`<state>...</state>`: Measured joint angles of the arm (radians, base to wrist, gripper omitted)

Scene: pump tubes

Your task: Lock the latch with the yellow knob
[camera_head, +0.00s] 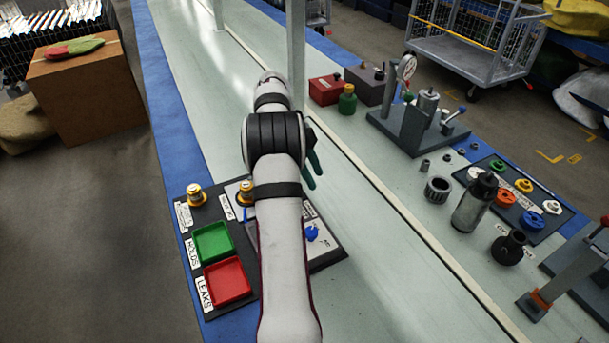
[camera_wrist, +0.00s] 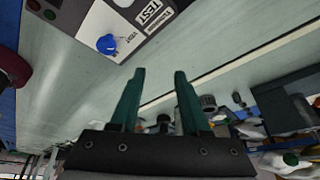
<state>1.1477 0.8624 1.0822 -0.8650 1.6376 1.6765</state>
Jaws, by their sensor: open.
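My gripper (camera_wrist: 160,72) is open and empty, its two green fingers apart in the wrist view. In the head view its green fingers (camera_head: 313,170) show partly, behind my arm, above the right part of a black panel (camera_head: 328,258). Two yellow-gold topped fittings, a left one (camera_head: 195,194) and a right one (camera_head: 246,191), stand at the panel's far side. I cannot tell whether either is the latch's yellow knob, and no latch is clearly seen. My arm hides the panel's middle. A blue knob (camera_head: 312,234) sits on the panel and also shows in the wrist view (camera_wrist: 107,44).
The panel holds a green tray (camera_head: 213,243) and a red tray (camera_head: 228,281). To the right stand a grey fixture (camera_head: 412,128), a metal bottle (camera_head: 474,203), a tray of coloured rings (camera_head: 540,220) and a red-knobbed lever (camera_head: 565,270). The pale bench between is mostly clear.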

